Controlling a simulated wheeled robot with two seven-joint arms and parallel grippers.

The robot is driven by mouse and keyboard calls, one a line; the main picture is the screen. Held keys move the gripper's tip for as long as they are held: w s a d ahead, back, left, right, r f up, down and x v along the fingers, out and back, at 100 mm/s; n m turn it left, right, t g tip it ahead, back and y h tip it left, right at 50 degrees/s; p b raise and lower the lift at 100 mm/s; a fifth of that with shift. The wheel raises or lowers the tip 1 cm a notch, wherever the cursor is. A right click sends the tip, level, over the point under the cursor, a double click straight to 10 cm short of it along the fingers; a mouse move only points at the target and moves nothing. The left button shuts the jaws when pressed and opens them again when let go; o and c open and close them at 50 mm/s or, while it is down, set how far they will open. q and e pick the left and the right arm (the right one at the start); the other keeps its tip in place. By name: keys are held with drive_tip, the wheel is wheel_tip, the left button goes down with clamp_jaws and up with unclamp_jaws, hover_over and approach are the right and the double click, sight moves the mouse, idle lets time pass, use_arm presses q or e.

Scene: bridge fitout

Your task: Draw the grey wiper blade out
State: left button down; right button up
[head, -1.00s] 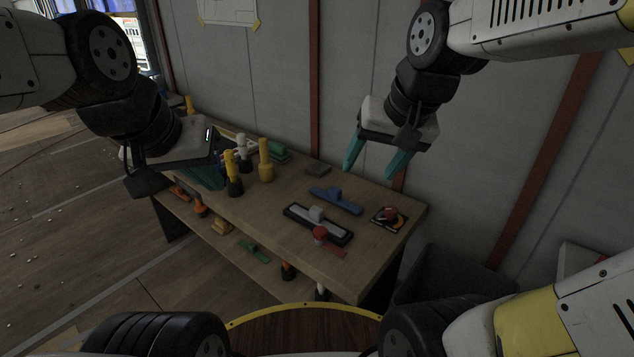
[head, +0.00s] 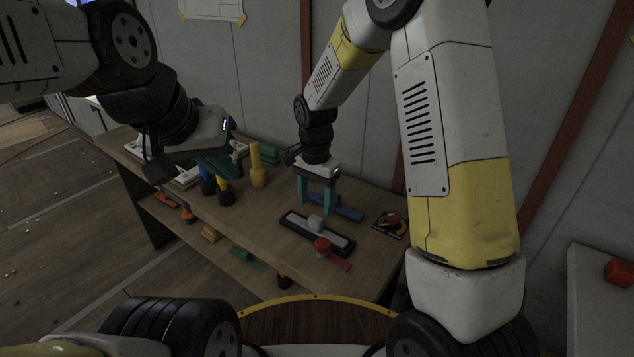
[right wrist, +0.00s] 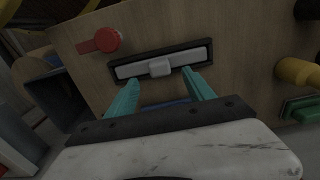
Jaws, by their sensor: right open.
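The grey wiper blade (head: 301,222) lies in a long black holder (head: 344,250) on the wooden bench, with a grey block handle (head: 316,222) at its middle. My right gripper (head: 316,207) points down, open and empty, just behind and above the handle. In the right wrist view, the handle (right wrist: 160,68) appears just beyond and between the two teal fingertips (right wrist: 161,78); I see no contact. The blade (right wrist: 130,70) shows on both sides of the handle. My left gripper (head: 222,170) hovers over the bench's left part; its fingers are seen side-on, so its opening is unclear.
A blue wiper (head: 349,213) lies behind the holder, partly hidden by my right gripper. A red knob (head: 322,244) on a red strip is close in front. A red button on a black and yellow plate (head: 390,223) is to the right. Yellow (head: 257,168) and dark upright pieces stand left.

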sight(316, 217)
drive_tip(key=shift+f, duration=3.5)
clamp_jaws()
drive_tip(key=shift+r, duration=2.3)
